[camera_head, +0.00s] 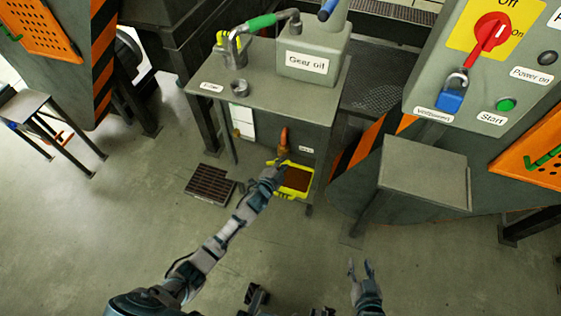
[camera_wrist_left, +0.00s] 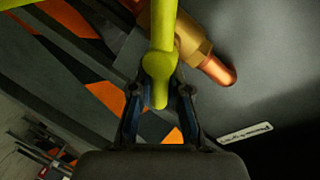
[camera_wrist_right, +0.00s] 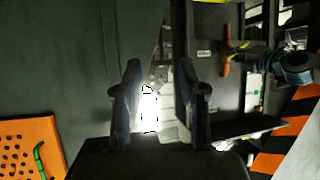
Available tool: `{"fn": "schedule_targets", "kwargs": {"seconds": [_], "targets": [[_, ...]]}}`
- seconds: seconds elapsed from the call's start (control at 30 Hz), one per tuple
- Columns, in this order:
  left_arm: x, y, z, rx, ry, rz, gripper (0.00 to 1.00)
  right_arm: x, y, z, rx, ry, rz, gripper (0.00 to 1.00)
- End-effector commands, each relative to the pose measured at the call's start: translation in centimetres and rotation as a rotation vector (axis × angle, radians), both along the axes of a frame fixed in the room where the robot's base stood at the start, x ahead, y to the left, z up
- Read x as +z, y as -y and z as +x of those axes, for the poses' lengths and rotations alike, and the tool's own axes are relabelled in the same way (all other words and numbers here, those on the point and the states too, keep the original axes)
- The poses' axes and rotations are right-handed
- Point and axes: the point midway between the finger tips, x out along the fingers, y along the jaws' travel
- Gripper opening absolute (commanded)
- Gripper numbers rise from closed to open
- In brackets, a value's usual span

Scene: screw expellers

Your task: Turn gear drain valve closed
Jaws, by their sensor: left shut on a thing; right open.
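The gear drain valve shows in the left wrist view as a brass body (camera_wrist_left: 188,40) with a copper-coloured end and a yellow lever handle (camera_wrist_left: 162,62). My left gripper (camera_wrist_left: 160,98) is shut on the yellow handle, near its rounded end. In the head view my left gripper (camera_head: 272,175) is low at the front of the gear oil cabinet, and the copper pipe (camera_head: 284,140) shows just above it; the handle is mostly hidden there. My right gripper (camera_head: 361,268) is open and empty, away from the valve, above the floor.
A yellow tray (camera_head: 299,193) with dark brown contents lies under the valve. The gear oil cabinet (camera_head: 270,95) stands behind. A floor drain grate (camera_head: 210,184) lies to the left. The front floor is clear.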

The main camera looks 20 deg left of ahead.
Motion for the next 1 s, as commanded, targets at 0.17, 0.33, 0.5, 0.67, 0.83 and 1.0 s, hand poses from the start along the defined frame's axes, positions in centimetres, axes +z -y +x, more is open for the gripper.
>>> {"fn": "schedule_targets", "kwargs": {"seconds": [0.17, 0.33, 0.5, 0.67, 0.83, 1.0], "targets": [[0.1, 0.5, 0.1, -0.003, 0.011, 0.161, 0.0, -1.2, 0.8, -1.8, -0.006, -0.13, -0.034, 0.41], [-0.5, 0.6, 0.1, -0.003, 0.015, 0.308, 0.0, -2.0, 1.2, -2.8, -0.009, -0.197, -0.051, 0.41], [-1.0, 0.7, 0.1, -0.003, 0.018, 0.428, 0.0, -2.3, 1.3, -3.2, -0.009, -0.222, -0.057, 0.41], [-1.3, 0.8, 0.1, -0.004, 0.021, 0.511, 0.0, -2.4, 1.4, -3.3, -0.01, -0.231, -0.059, 0.41], [-1.4, 0.8, 0.0, -0.005, 0.022, 0.563, 0.0, -2.5, 1.4, -3.3, -0.01, -0.234, -0.06, 0.41], [-1.6, 0.9, 0.0, -0.006, 0.022, 0.588, 0.0, -2.5, 1.4, -3.3, -0.01, -0.235, -0.061, 0.41]]}}
